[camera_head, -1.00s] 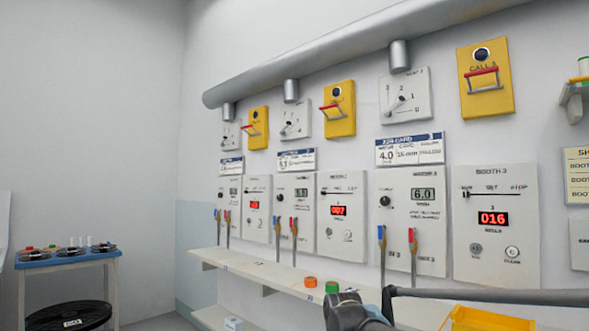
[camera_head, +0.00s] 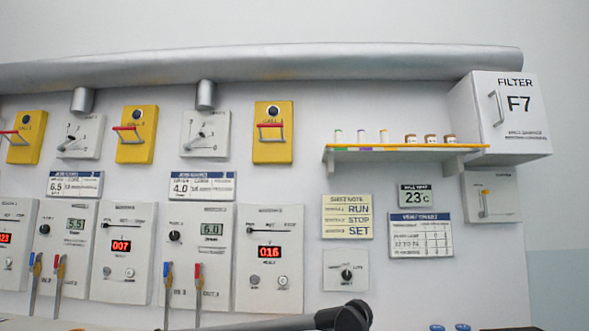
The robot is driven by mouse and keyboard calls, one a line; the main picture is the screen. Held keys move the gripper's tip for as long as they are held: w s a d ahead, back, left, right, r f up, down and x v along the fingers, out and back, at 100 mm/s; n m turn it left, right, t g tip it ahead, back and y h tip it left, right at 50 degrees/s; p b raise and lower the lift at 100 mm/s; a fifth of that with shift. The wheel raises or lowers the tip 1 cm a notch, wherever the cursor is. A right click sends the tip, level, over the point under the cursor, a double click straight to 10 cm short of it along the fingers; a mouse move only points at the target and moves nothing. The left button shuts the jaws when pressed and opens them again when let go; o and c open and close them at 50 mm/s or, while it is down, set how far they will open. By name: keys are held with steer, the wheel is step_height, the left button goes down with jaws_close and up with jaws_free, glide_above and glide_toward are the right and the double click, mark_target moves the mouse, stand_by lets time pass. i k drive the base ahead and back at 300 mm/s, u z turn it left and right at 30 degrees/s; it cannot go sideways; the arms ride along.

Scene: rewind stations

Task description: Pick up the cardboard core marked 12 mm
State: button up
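I cannot pick out a cardboard core marked 12 mm; no such marking is readable. Three small brown items with pale parts (camera_head: 430,139) stand on the right of the yellow-edged wall shelf (camera_head: 400,155). Three slim pale cylinders (camera_head: 361,138) with coloured ends stand on its left. I cannot tell whether any of these is a core. A dark link of my arm crosses the bottom edge of the view. My gripper's fingers do not show.
Booth panels (camera_head: 269,220) with red displays, and red and blue levers (camera_head: 199,285), line the left wall. A filter box (camera_head: 515,130) juts out at the right of the shelf. Two blue round items (camera_head: 462,327) are cut off at the bottom edge.

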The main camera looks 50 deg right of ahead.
mark_target(450, 139)
steer(key=u, duration=1.05)
steer(key=k, duration=2.75)
steer(key=z, duration=2.25)
